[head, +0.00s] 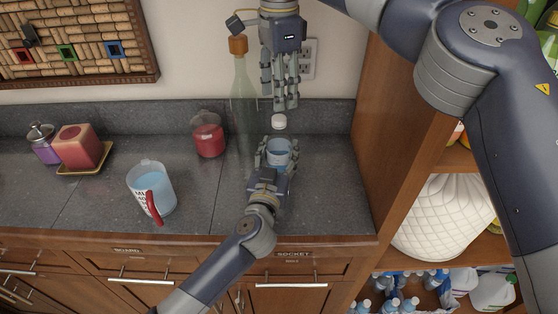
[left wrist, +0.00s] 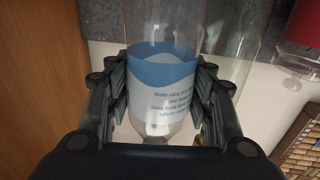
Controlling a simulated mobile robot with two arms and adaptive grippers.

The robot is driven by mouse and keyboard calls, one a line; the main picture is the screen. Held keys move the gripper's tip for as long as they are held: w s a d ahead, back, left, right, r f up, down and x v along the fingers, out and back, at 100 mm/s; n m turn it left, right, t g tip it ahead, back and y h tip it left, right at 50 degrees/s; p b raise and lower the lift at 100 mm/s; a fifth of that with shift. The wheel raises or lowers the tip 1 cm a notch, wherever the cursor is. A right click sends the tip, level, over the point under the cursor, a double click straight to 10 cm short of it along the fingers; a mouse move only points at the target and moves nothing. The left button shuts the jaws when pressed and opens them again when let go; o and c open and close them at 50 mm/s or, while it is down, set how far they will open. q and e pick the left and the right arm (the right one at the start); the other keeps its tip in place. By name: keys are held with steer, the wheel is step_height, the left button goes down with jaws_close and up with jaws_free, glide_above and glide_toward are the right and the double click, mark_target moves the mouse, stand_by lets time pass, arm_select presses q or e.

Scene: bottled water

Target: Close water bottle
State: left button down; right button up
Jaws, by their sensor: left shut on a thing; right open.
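A clear water bottle with a blue and white label (head: 280,152) stands at the counter's right end. My left gripper (head: 277,160) is shut around its labelled body. The left wrist view shows the bottle (left wrist: 165,85) between the fingers of my left gripper (left wrist: 162,95); its top is out of that picture. A small white cap (head: 279,121) shows above the label, just under my right gripper (head: 285,103). I cannot tell whether the cap sits on the bottle neck or is apart from it. My right gripper points down from above and is open.
A tall glass bottle with a cork (head: 242,95) stands close behind on the left. A red candle jar (head: 208,138) and a measuring cup (head: 150,187) stand farther left on the grey counter (head: 100,210). A wooden shelf side (head: 395,130) bounds the right.

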mark_target(279, 117)
step_height(279, 117, down, 6)
steer(key=shift+r, duration=0.15)
stand_by(0.3)
jaws_close()
steer(key=m, duration=0.4)
steer(key=shift+m, duration=0.4)
steer(key=m, duration=1)
steer(key=shift+o, duration=0.2)
jaws_free()
steer(key=shift+r, duration=0.1)
